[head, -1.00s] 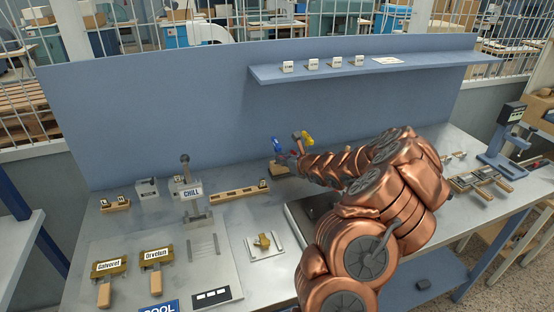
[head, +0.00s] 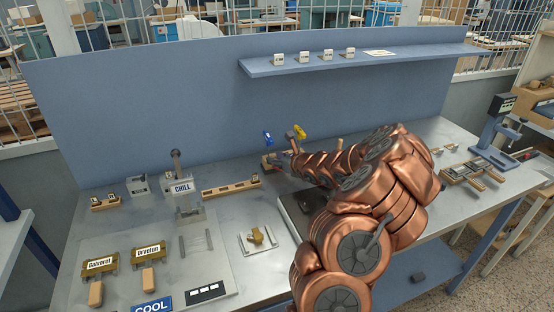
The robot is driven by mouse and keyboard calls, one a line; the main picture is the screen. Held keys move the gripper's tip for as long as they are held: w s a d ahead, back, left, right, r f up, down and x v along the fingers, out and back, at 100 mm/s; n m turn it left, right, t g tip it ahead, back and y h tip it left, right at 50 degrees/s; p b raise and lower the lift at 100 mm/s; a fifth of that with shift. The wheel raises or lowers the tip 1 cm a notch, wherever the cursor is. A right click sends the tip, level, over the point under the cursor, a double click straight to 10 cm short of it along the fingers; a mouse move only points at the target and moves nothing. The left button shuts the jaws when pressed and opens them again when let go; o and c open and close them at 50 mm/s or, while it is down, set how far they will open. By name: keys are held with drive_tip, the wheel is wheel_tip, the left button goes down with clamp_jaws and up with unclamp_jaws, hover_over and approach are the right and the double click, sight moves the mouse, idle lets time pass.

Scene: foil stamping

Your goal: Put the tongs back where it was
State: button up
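My gripper (head: 286,162) is small and partly hidden at the far end of my copper arm, near the back of the bench beside a small wooden holder (head: 268,162). A tool with a blue end (head: 267,138) rises at the holder, left of the gripper. A tool with a yellow end (head: 299,132) rises just behind the gripper and my arm. I cannot tell which of these is the tongs, nor whether the gripper's fingers are open or shut on one.
A CHILL stand (head: 183,188), a slotted wooden rack (head: 231,188) and two labelled stamps, Galvoref (head: 100,264) and Orvelun (head: 148,251), are on the left. A brass piece (head: 257,236) sits nearer. The shelf (head: 420,57) overhangs behind; a scale-like stand (head: 497,130) is at right.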

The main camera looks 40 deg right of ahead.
drive_tip(key=shift+r, duration=0.1)
drive_tip(key=shift+r+p, duration=0.25)
drive_tip(key=shift+p, duration=0.1)
drive_tip(key=b+v, duration=0.2)
drive_tip(key=v, duration=1)
